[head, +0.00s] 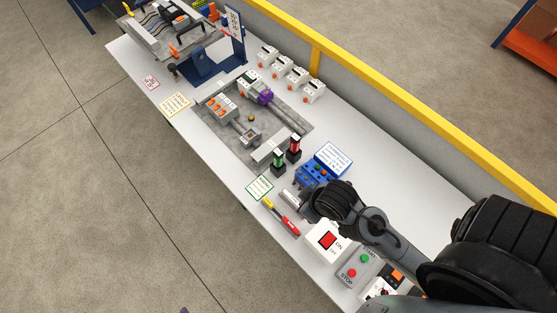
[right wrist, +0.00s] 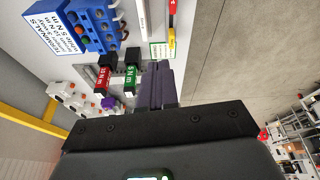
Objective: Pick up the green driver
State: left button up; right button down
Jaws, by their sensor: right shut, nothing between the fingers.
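The green driver (head: 279,160) stands upright in a black base in the head view, next to a similar red driver (head: 294,148). In the right wrist view the green driver (right wrist: 131,74) carries a "5 N m" label and is just left of the fingers. My right gripper (head: 287,194) is shut and empty, in front of the drivers on the near side of the bench. Its purple-grey fingers (right wrist: 156,85) are together and apart from the green driver. Only a small purple tip (head: 184,310), seemingly my left gripper, shows at the bottom edge; its jaws are hidden.
A blue terminal block (head: 315,175), a green-edged card (head: 260,188) and a red-and-yellow screwdriver (head: 281,217) lie close to my right gripper. A switch box (head: 326,241) is beneath my right arm. A grey mounting plate (head: 217,133) lies beyond. A yellow rail (head: 350,85) runs behind the bench.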

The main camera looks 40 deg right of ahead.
jog(key=c, duration=1.8)
grip_release()
jog(key=o, duration=1)
jog(key=shift+o, duration=0.6)
